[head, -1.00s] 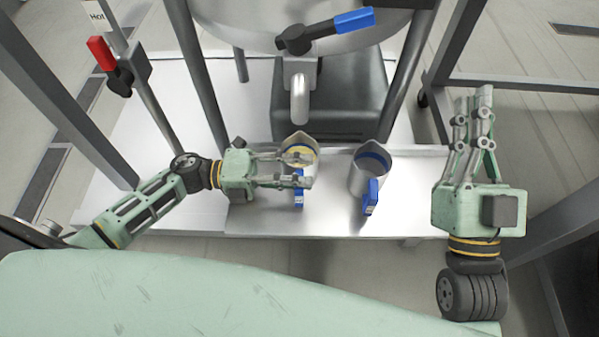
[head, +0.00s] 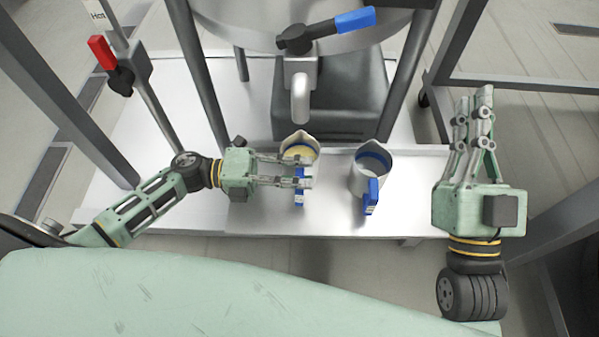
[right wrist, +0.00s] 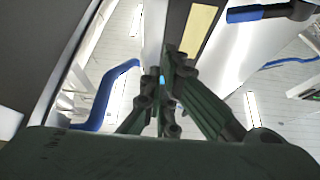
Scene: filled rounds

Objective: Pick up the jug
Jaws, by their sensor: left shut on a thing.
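A metal jug (head: 299,144) with yellowish contents stands on the steel platform below the spout in the head view. A second metal jug (head: 369,179), with a blue band inside and a blue handle (head: 371,197), stands upright to the right, apart from the gripper. My right gripper (head: 474,96) is away to the right, its fingers together and holding nothing visible; they also show in the right wrist view (right wrist: 162,82).
A metal spout (head: 300,98) hangs just behind the first jug, under a big vessel with a blue-handled valve (head: 340,22). A red-handled valve (head: 102,54) is at the left. Grey frame legs (head: 198,85) flank the platform (head: 130,140).

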